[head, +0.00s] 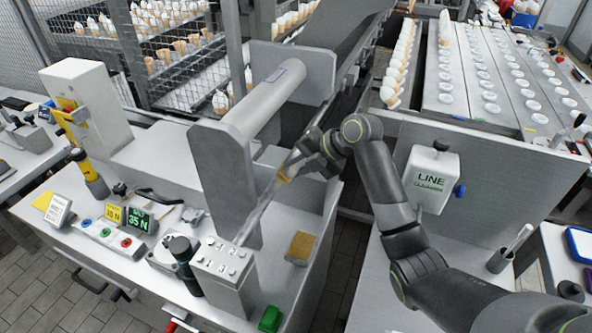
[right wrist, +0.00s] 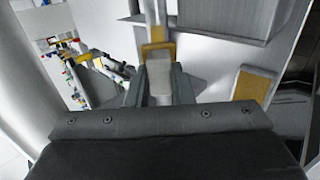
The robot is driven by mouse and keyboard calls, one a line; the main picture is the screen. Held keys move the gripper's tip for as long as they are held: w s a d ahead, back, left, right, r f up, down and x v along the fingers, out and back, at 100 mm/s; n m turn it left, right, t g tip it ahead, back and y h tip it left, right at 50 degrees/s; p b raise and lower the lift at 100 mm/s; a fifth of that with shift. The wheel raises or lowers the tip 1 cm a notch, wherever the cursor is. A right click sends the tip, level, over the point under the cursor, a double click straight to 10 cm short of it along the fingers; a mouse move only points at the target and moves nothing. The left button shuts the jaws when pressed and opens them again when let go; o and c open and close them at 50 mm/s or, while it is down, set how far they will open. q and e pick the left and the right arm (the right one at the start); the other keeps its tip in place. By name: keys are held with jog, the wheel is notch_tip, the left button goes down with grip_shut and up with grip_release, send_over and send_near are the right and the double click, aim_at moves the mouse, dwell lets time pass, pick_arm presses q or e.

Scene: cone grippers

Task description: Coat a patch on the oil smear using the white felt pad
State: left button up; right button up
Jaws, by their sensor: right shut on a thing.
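My right gripper (head: 290,170) is shut on a long, thin tool (head: 262,210). The tool has a yellow-orange collar and a pale grey shaft that slants down and left in the head view. In the right wrist view, the tool's pale handle (right wrist: 160,88) sits between the gripper fingers, with the yellow collar (right wrist: 158,50) just beyond them. The tool's far end shows poorly, so I cannot tell whether it carries the white felt pad. I cannot clearly make out an oil smear. My left gripper is not in view.
A big grey roller (head: 268,95) between upright plates stands close behind the tool. A white LINE box (head: 432,180) is at right.

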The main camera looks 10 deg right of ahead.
jog(key=shift+s+a, duration=0.45)
jog(key=shift+s, duration=0.1)
jog(key=shift+s+a+f+p, duration=0.1)
jog(key=shift+s+a+p, duration=0.15)
jog(key=shift+s+a, duration=0.25)
jog(key=shift+s+a+p, duration=0.2)
jog(key=shift+s+a, duration=0.05)
jog(key=shift+s, duration=0.4)
jog(key=shift+s+d+r+p, duration=0.1)
jog(key=shift+d+r+p, duration=0.2)
jog(key=shift+r+p, duration=0.25)
jog(key=shift+p+v, duration=1.55)
jog(key=shift+v, duration=0.85)
jog(key=shift+s+d, duration=0.1)
jog(key=p+v, duration=0.2)
jog(key=shift+s+d+r, duration=0.2)
jog(key=shift+d+r, duration=0.05)
